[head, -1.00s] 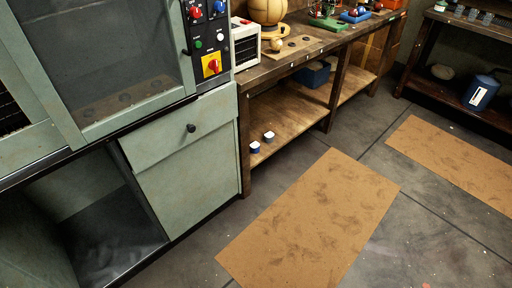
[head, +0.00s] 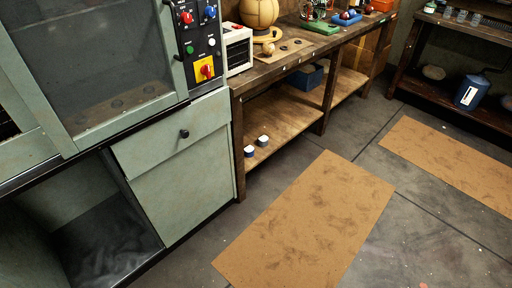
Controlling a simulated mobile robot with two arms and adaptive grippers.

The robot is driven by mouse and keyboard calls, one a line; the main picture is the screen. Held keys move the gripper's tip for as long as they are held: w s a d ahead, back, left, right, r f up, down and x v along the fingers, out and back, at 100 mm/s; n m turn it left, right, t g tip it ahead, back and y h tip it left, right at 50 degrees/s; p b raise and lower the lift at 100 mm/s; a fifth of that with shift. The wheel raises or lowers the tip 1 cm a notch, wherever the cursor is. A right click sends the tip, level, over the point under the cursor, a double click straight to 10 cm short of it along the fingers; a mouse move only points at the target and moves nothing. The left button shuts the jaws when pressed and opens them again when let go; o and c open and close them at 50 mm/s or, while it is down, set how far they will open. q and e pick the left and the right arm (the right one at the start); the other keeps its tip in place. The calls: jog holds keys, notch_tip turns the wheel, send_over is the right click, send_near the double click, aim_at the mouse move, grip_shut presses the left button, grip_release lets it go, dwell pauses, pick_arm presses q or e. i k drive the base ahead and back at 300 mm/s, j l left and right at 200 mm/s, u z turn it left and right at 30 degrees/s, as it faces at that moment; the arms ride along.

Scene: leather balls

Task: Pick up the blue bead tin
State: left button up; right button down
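Two small round tins stand on the lower shelf of the wooden bench. The nearer tin (head: 249,152) has blue sides and a pale top, and looks like the blue bead tin. The other tin (head: 263,141) stands just behind it to the right, with a pale top and darker sides; its colour is hard to tell. Neither of my grippers is in the head view.
The wooden bench (head: 283,70) carries a large stitched ball (head: 258,12) and a white box (head: 239,50). A green cabinet (head: 178,180) stands left. Flat brown mats (head: 310,220) lie on the otherwise open floor.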

aim_at(249, 149)
jog(key=u, duration=0.85)
jog(key=i+l+u, duration=0.2)
jog(key=l+u, duration=1.3)
jog(key=l, duration=0.25)
